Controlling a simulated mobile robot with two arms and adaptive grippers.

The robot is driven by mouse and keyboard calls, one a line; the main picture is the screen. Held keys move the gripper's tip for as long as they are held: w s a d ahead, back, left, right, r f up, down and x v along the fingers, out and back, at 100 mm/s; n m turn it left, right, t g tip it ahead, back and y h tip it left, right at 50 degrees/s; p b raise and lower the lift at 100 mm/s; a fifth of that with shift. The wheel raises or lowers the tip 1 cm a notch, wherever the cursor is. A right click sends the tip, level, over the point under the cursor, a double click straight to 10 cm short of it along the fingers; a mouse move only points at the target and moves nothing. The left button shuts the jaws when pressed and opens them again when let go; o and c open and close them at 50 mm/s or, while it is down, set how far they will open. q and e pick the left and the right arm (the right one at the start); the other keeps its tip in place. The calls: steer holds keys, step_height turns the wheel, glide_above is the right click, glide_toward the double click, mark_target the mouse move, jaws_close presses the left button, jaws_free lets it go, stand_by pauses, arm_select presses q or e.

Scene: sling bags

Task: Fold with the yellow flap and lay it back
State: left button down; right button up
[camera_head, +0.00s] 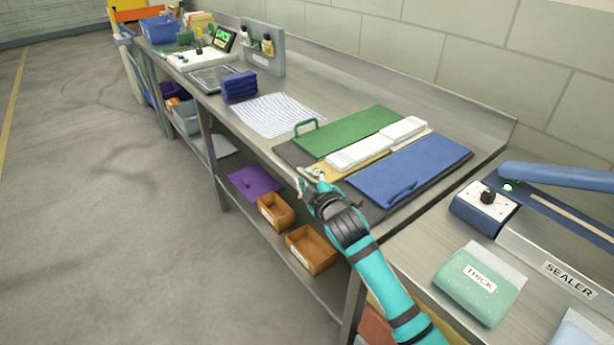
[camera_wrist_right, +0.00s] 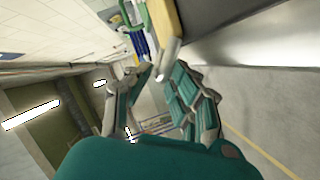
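The folding board has a green flap (camera_head: 350,131), a blue flap (camera_head: 412,168) and a yellow flap (camera_head: 348,173) between them. The yellow flap lies flat, mostly covered by white folded pieces (camera_head: 365,151). My right gripper (camera_head: 315,176) is at the front end of the yellow flap, by the table edge. In the right wrist view, its fingers (camera_wrist_right: 157,76) point toward the yellow flap's end (camera_wrist_right: 165,20). A pale, rounded piece (camera_wrist_right: 171,52) shows close to the fingertips. Whether they grip it is unclear. The gripper hides any yellow-flap handle in the head view. My left gripper is out of view.
A striped cloth (camera_head: 275,115) and a dark blue stack (camera_head: 239,87) lie left of the board. Brown bins (camera_head: 311,250) stand on the shelf below. A sealer (camera_head: 540,255) and a green pouch marked THICK (camera_head: 480,284) are at the right.

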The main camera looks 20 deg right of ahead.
steer(key=shift+x, duration=1.1)
jaws_close()
